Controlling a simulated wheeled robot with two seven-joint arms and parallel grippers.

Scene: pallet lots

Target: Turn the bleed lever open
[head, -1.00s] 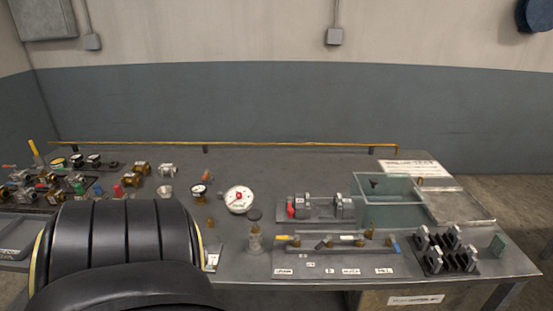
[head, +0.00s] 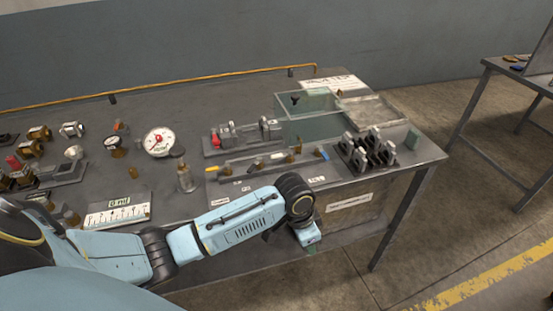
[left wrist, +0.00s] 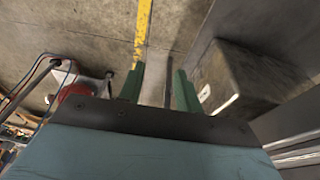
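A pipe manifold (head: 258,162) lies on a labelled plate near the front of the bench. It has a yellow lever (head: 226,169) at its left end and a blue lever (head: 321,152) at its right end. The labels are too small to read, so I cannot tell which is the bleed lever. My left gripper (head: 310,248) hangs in front of the bench edge, below the manifold's right end and apart from it. In the left wrist view its green fingers (left wrist: 158,88) stand apart with nothing between them, over the floor. My right gripper is not in view.
Behind the manifold are a vise-like fixture (head: 240,135) and a glass-walled tank (head: 305,125). A black rack of blocks (head: 367,152) stands to its right. A dial gauge (head: 159,141) and a small bottle (head: 185,178) are to its left. Floor is open right of the bench.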

